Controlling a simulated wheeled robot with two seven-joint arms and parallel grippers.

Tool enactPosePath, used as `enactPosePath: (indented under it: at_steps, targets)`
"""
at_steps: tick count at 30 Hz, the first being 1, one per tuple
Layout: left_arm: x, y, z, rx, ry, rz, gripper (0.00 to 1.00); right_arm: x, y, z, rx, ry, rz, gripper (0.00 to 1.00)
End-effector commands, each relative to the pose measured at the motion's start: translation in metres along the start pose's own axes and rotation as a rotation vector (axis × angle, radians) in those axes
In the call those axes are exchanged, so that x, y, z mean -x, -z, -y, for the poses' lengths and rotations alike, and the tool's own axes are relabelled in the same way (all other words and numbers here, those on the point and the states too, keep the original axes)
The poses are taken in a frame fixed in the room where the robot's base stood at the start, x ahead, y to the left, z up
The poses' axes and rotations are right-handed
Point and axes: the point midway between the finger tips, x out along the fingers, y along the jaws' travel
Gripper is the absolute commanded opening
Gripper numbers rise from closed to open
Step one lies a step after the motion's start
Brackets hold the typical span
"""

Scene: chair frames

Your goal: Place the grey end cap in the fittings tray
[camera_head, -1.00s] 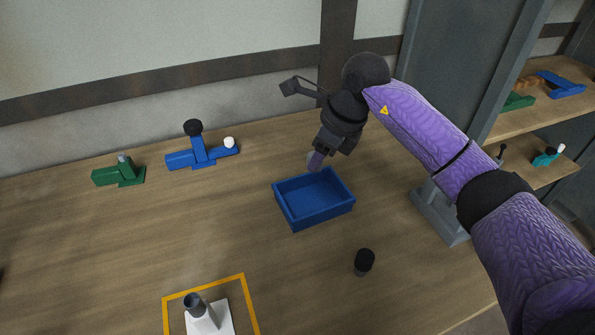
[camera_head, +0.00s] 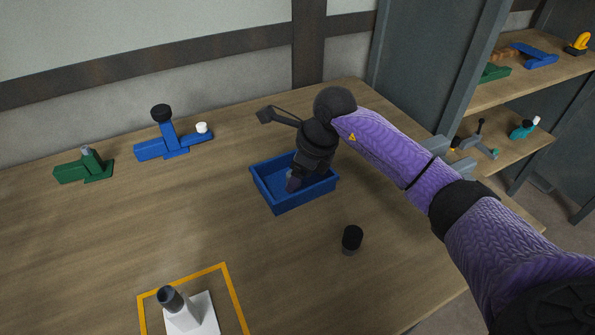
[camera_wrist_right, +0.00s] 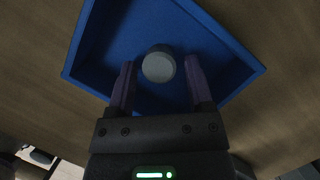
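The fittings tray is a blue open box (camera_head: 263,194) on the wooden table. It also fills the upper part of the right wrist view (camera_wrist_right: 110,28). The grey end cap (camera_wrist_right: 160,66) is a short round piece inside the tray outline, between my right fingertips, with a narrow gap on each side. My right gripper (camera_head: 292,184) reaches down into the tray; in the right wrist view its two purple fingers (camera_wrist_right: 160,72) are apart. In the head view the cap is hidden by the gripper. My left gripper is not in view.
A black-topped cylinder (camera_head: 351,240) stands right of the tray. A green frame piece (camera_head: 84,169) and a blue one with black and white caps (camera_head: 172,148) lie left. A grey tube on a white block (camera_head: 187,314) stands inside an orange outline. Shelves (camera_head: 535,75) are at right.

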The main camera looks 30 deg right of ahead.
Motion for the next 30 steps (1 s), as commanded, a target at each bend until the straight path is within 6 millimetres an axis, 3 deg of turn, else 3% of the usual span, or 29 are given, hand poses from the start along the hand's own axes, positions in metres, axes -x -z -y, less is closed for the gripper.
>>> enactPosePath:
  at_steps: [10,21,25,30]
  targets:
    - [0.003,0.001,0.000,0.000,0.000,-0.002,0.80,0.005,-0.002,0.000,0.000,0.001,0.002,0.76]
    - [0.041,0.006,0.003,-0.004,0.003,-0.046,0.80,0.102,-0.003,0.001,0.001,0.005,0.003,0.76]
    - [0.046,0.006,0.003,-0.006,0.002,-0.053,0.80,0.119,-0.002,0.000,-0.001,0.002,0.002,0.76]
    - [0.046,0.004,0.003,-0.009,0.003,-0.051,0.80,0.123,-0.001,0.000,0.000,-0.001,0.001,0.76]
